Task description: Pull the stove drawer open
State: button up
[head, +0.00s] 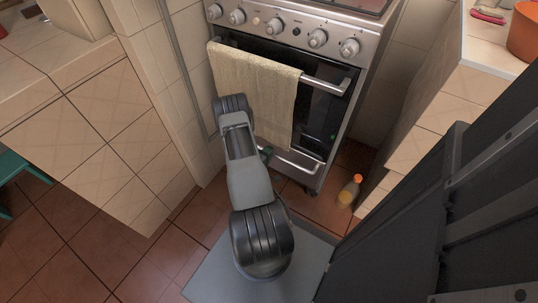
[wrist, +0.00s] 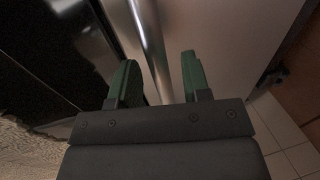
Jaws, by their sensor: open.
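The stove drawer (head: 308,172) is the pale metal panel at the bottom of the stove, below the dark oven door. It looks shut. Its bar handle (head: 303,164) shows partly past my arm in the head view. In the wrist view the drawer front (wrist: 225,40) fills the upper right, and the bright handle bar (wrist: 150,45) runs down between my fingers. My gripper (wrist: 159,75) is open, with one green finger on each side of the bar in the picture. I cannot tell whether either finger touches it. In the head view my arm mostly hides the gripper.
A beige towel (head: 255,85) hangs from the oven door handle (head: 325,85), close to my arm. A bottle with an orange cap (head: 349,191) stands on the floor right of the stove. Tiled counters (head: 95,120) flank both sides. Some tiled floor in front is free.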

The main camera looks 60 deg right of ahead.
jog(key=shift+d+f, duration=0.1)
jog(key=shift+d, duration=0.6)
